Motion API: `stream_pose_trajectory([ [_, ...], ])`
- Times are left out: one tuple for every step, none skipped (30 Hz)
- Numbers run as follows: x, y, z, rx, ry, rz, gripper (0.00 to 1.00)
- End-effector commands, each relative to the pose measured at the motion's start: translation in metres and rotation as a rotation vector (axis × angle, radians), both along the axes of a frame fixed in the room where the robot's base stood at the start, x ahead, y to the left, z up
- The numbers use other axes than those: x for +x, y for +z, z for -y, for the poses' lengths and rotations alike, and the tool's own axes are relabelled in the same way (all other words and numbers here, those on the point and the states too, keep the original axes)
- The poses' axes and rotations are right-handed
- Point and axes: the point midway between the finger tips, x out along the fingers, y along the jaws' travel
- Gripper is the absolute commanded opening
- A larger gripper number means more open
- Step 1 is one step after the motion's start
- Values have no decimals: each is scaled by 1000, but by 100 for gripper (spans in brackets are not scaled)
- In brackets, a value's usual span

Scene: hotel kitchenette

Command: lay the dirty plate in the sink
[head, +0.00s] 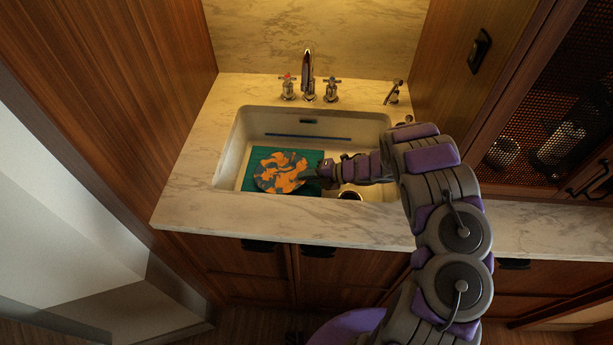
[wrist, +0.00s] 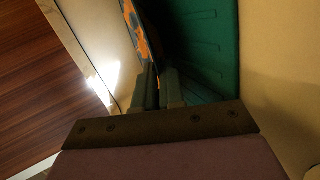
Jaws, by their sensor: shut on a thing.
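The dirty plate (head: 280,172) is blue-grey with orange smears. In the head view it is over the left part of the white sink (head: 368,128), above a teal mat (head: 258,153). My gripper (head: 316,174) reaches in from the right and is shut on the plate's right edge. In the wrist view my gripper (wrist: 160,88) pinches the plate, and a strip of the plate (wrist: 137,30) shows at the top beside the teal mat (wrist: 210,50). I cannot tell whether the plate touches the mat.
A faucet (head: 308,75) with two handles stands behind the sink. A side sprayer (head: 393,92) stands at the back right. The drain (head: 350,194) is right of the mat. Marble counter (head: 190,160) surrounds the sink, with wooden walls (head: 150,70) at left and a mesh-front cabinet (head: 550,120) at right.

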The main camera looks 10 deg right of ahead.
Motion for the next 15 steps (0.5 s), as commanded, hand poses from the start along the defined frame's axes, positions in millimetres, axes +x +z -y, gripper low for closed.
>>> stream_pose_trajectory([
  [0, 0, 0, 1, 0, 0, 0],
  [0, 1, 0, 1, -1, 1, 0],
  [0, 1, 0, 1, -1, 1, 0],
  [0, 1, 0, 1, -1, 1, 10],
  [0, 1, 0, 1, -1, 1, 12],
  [0, 1, 0, 1, -1, 1, 16],
  [0, 1, 0, 1, -1, 1, 19],
  [0, 1, 0, 1, -1, 1, 22],
  [0, 1, 0, 0, 0, 0, 26],
  [0, 0, 0, 0, 0, 0, 29],
  [0, 0, 0, 0, -1, 0, 32],
  [0, 0, 0, 0, 0, 0, 35],
  [0, 0, 0, 0, 0, 0, 38],
  [0, 0, 0, 0, 0, 0, 38],
  [0, 0, 0, 0, 0, 0, 38],
])
